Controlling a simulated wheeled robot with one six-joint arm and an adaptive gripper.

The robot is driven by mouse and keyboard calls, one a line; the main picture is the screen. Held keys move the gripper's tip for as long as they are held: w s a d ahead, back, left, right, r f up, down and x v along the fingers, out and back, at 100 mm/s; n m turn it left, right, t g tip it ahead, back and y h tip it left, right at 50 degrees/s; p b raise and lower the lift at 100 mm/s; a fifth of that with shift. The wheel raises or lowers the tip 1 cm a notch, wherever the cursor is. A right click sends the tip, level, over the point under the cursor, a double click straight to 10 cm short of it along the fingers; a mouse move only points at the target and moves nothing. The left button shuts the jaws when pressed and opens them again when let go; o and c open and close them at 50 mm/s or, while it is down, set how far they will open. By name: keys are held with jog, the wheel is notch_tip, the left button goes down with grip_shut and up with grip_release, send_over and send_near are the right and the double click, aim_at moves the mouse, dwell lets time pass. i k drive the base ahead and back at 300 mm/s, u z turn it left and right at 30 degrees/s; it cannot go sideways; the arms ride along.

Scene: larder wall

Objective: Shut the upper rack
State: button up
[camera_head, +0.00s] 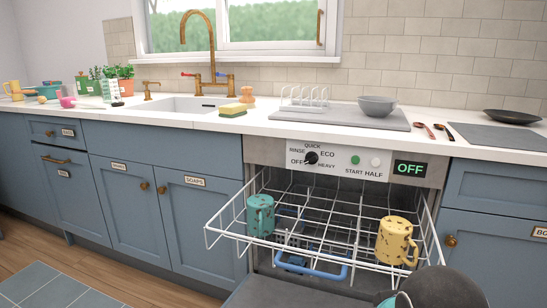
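The upper rack (335,259) is a white wire rack, pulled out of the dishwasher below the control panel. A speckled teal mug (260,215) stands in its left part, and a speckled yellow mug (397,241) stands in its right part. A blue handle-like bar (318,270) shows at the rack's front, partly behind the wires. The fingers of my gripper are not in view. A dark rounded shape at the lower right, near the rack's front right corner, looks like part of my arm.
The dishwasher's panel (345,160) has a dial, buttons and an "OFF" display. Its dark door (290,291) is lowered beneath the rack. Blue cabinets (190,205) stand at both sides. The counter above holds a dish rack (305,98), a grey bowl (378,105) and a sponge (233,111).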

aim_at(312, 272)
jog(key=u, duration=1.3)
jog(key=k, duration=0.6)
jog(key=z, duration=1.35)
jog(key=i, duration=0.5)
jog(key=u, duration=0.05)
